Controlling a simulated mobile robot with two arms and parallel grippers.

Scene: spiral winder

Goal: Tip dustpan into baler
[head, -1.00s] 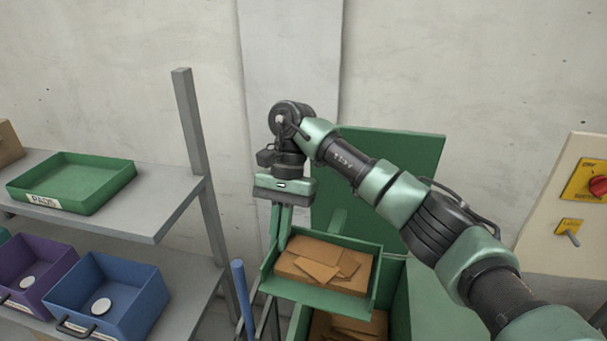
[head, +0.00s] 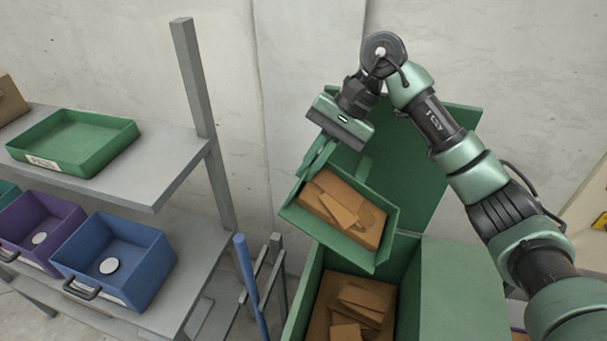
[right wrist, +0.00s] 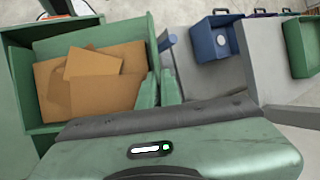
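The green dustpan (head: 297,215), with brown cardboard pieces (head: 345,215) lying in it, is held above the baler. It is tilted, its right side lower. My right gripper (head: 318,158) is at its back left edge and seems shut on it; the exact grip is partly hidden. The right wrist view shows the dustpan (right wrist: 135,32) with cardboard (right wrist: 95,75) inside, beside the fingers (right wrist: 159,88). The baler (head: 455,285) is an open green box with its lid (head: 425,150) raised behind. More cardboard (head: 350,310) lies inside it. My left gripper is not in view.
A grey shelf rack (head: 180,165) stands at left with a green tray (head: 75,140) on top and blue (head: 115,260) and purple (head: 40,230) bins below. A blue pole (head: 245,270) stands between the rack and the baler. A wall is close behind.

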